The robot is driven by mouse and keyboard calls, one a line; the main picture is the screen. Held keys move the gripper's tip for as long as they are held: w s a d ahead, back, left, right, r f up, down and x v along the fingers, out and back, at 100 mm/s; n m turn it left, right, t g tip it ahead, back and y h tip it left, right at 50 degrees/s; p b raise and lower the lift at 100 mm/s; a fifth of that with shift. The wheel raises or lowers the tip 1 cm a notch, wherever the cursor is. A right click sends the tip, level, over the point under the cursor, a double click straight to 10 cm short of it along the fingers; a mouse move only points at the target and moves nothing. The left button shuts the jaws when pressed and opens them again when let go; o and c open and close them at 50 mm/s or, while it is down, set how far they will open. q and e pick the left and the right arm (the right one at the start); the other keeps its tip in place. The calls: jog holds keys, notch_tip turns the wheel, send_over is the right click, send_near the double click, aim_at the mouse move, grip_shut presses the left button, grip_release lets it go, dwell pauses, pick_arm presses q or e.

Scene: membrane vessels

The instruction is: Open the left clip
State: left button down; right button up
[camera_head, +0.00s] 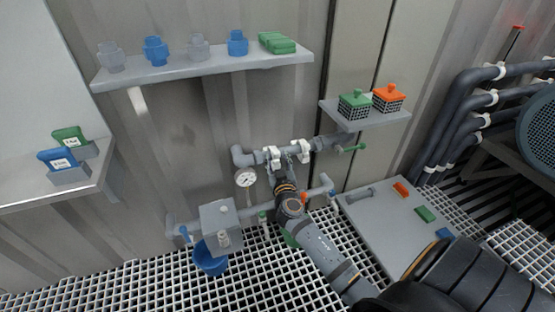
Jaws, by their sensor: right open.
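Two white clips sit on the grey horizontal pipe (255,158) on the wall. The left clip (272,155) is near the pipe's left bend, and the right clip (306,151) is a short way along it. At this size I cannot tell whether either clip is open or closed. My right gripper (293,163) reaches up from the lower right, with its fingertips just below the pipe, between the clips and close to the left one. It is open, and nothing shows between its fingers. I cannot tell whether it touches the clip. My left gripper is not in view.
A pressure gauge (246,177) hangs below the pipe's left end. A grey box (219,222) stands over a blue bucket (210,262) at lower left. A shelf (215,69) is above, a smaller shelf (365,118) is at right. A grey panel (385,225) lies lower right.

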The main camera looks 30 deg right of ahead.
jog(key=shift+w, duration=0.1)
grip_shut()
dwell(0.3)
